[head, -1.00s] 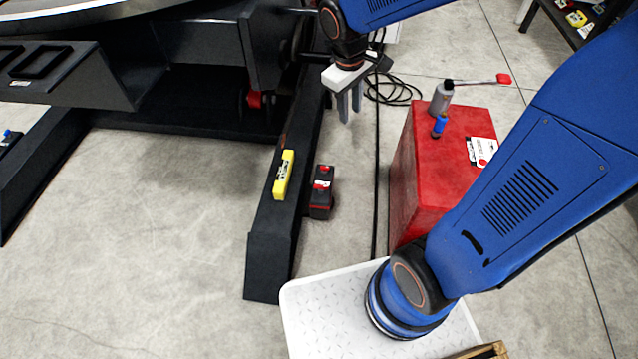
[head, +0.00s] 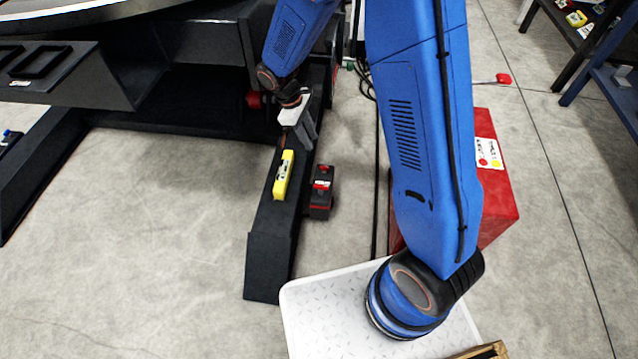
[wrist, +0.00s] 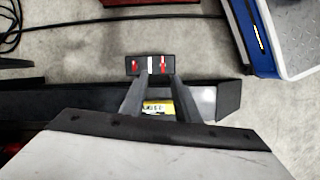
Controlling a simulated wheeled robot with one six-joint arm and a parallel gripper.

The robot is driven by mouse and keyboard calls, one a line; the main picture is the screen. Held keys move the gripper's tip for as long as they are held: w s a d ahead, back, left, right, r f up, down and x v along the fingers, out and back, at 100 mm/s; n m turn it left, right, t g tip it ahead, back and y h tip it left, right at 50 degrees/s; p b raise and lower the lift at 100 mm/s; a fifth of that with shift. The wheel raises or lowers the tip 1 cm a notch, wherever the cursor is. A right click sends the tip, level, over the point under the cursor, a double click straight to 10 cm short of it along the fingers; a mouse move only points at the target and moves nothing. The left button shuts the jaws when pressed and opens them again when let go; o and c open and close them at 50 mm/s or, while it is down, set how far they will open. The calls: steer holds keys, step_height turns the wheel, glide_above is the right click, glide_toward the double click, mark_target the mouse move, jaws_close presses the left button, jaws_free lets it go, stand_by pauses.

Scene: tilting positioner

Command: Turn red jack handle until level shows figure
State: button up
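A yellow level (head: 283,175) lies on the dark beam of the positioner. It also shows in the wrist view (wrist: 158,107), partly covered by my gripper. My gripper (head: 305,137) is above the beam, just beyond the level's far end. In the wrist view my gripper (wrist: 157,95) has its two fingers apart, with nothing held. A red knob-like part (head: 254,99) shows under the positioner, left of my gripper. A red-tipped rod (head: 503,78) shows at the upper right, partly behind my arm. I cannot tell which red part is the jack handle. The level's reading is too small to make out.
A black and red block (head: 321,192) stands on the floor right of the beam; it also shows in the wrist view (wrist: 150,65). A red box (head: 495,190) is partly hidden behind my arm. Dark cables run along the floor. The floor left of the beam is clear.

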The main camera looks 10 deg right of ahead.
steer(key=w+a+f+n, duration=0.1)
steer(key=a+f+n, duration=0.15)
steer(key=f, duration=0.55)
glide_toward(319, 185)
steer(key=shift+h, duration=0.3)
steer(key=x, duration=0.8)
steer(key=shift+s+d+f, duration=0.1)
steer(key=shift+s+f, duration=0.05)
steer(key=shift+f, duration=0.15)
steer(key=shift+m+g, duration=0.25)
steer(key=shift+g, duration=0.05)
jaws_close()
